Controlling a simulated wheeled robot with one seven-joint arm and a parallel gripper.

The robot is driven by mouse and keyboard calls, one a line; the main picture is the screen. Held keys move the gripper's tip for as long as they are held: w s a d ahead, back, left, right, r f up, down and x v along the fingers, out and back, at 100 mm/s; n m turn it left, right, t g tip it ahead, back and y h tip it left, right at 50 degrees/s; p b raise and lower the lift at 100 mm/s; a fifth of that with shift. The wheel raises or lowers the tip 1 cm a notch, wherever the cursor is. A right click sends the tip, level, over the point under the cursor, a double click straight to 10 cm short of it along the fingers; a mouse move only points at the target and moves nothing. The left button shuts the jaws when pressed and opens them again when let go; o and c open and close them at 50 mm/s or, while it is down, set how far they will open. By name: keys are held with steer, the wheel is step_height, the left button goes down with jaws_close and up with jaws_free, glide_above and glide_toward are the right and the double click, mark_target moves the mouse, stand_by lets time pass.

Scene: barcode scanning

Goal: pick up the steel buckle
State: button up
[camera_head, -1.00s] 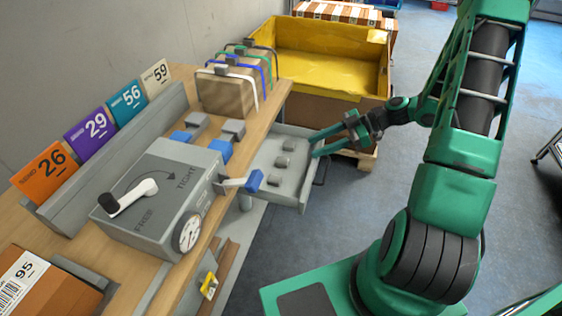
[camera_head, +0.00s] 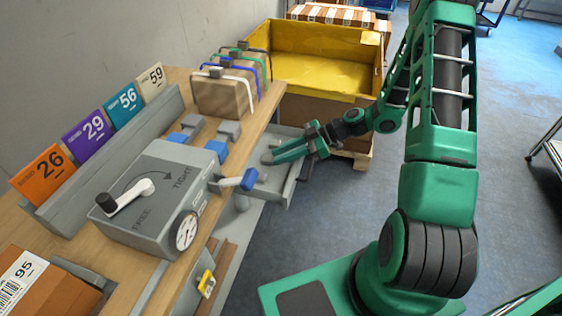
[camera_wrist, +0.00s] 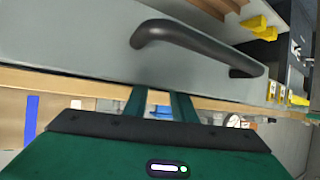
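The open grey drawer (camera_head: 285,188) sticks out from the bench's right side. Small grey metal pieces, which look like the steel buckles, lie in it. One grey piece (camera_head: 262,174) shows partly beside the blue-tipped lever; my gripper hides the others. My gripper (camera_head: 289,142) is over the drawer in the head view, its two green fingers apart and nothing seen between them. In the wrist view the fingers (camera_wrist: 159,104) are also apart, below the drawer's dark handle (camera_wrist: 195,45). No buckle is clear there, and contact cannot be told.
A grey tensioner box (camera_head: 160,195) with a crank stands on the wooden bench (camera_head: 30,235). Strapped cartons (camera_head: 222,95) stand at its far end, near a yellow-lined crate (camera_head: 320,70). Grey and blue blocks lie between.

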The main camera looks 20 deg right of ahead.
steer(key=shift+s+d+f, duration=0.1)
steer(key=shift+s+f, duration=0.2)
steer(key=shift+f, duration=0.6)
steer(key=shift+d, duration=0.15)
jaws_close()
steer(key=shift+w+f, duration=0.15)
steer(key=shift+f, duration=0.15)
steer(key=shift+w, duration=0.1)
steer(key=shift+r, duration=0.4)
steer(key=r, duration=0.3)
steer(key=shift+a+r, duration=0.2)
steer(key=shift+r, duration=0.15)
steer(key=s+a+r, duration=0.5)
steer(key=a+r, duration=0.2)
steer(key=a, duration=0.2)
steer(key=shift+s+a, duration=0.3)
steer(key=shift+a, duration=0.1)
